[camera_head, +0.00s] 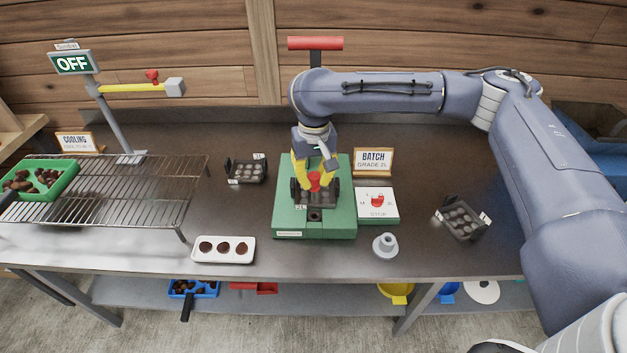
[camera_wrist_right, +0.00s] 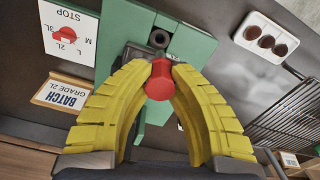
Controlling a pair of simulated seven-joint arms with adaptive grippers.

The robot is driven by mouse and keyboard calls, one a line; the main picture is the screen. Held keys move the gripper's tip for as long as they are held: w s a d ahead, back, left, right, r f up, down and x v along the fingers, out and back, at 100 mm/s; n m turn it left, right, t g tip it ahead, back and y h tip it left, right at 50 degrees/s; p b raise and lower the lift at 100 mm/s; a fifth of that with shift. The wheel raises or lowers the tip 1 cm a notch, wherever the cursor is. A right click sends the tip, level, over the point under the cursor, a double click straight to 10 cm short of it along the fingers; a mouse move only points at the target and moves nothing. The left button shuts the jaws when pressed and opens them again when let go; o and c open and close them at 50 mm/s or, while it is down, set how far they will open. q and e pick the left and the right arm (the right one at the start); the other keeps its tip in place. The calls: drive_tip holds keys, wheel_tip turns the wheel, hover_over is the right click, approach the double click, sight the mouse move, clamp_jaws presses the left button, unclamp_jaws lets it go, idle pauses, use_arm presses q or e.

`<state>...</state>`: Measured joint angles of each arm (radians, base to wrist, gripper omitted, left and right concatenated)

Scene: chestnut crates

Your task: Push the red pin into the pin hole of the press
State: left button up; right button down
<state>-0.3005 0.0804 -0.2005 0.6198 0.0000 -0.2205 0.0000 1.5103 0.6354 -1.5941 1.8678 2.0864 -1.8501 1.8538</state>
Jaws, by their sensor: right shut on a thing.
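The press has a green base (camera_head: 285,215) and stands near the middle of the table, with a dark mould block (camera_head: 330,203) on it. My right gripper (camera_head: 315,184) has yellow fingers and points down over the press. It is shut on the red pin (camera_wrist_right: 158,82), whose red head shows between the fingertips. The pin also shows in the head view (camera_head: 314,179). A dark round opening (camera_wrist_right: 159,39) lies just beyond the pin in the wrist view. The fingers hide the pin's lower end, so I cannot tell how deep it sits. My left gripper is not in view.
A white dial plate (camera_head: 388,213) touches the press's right side, with a BATCH sign (camera_head: 373,162) behind. Dark moulds stand left (camera_head: 245,173) and right (camera_head: 462,220). A grey knob (camera_head: 385,245), white tray (camera_head: 223,250) and wire rack (camera_head: 120,195) are nearby.

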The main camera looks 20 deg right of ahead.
sight(315, 199)
idle(0.3)
drive_tip(key=shift+f, duration=2.8)
drive_tip(key=shift+f, duration=2.85)
drive_tip(key=shift+r, duration=0.1)
drive_tip(key=shift+r, duration=2.2)
drive_tip(key=shift+r, duration=0.15)
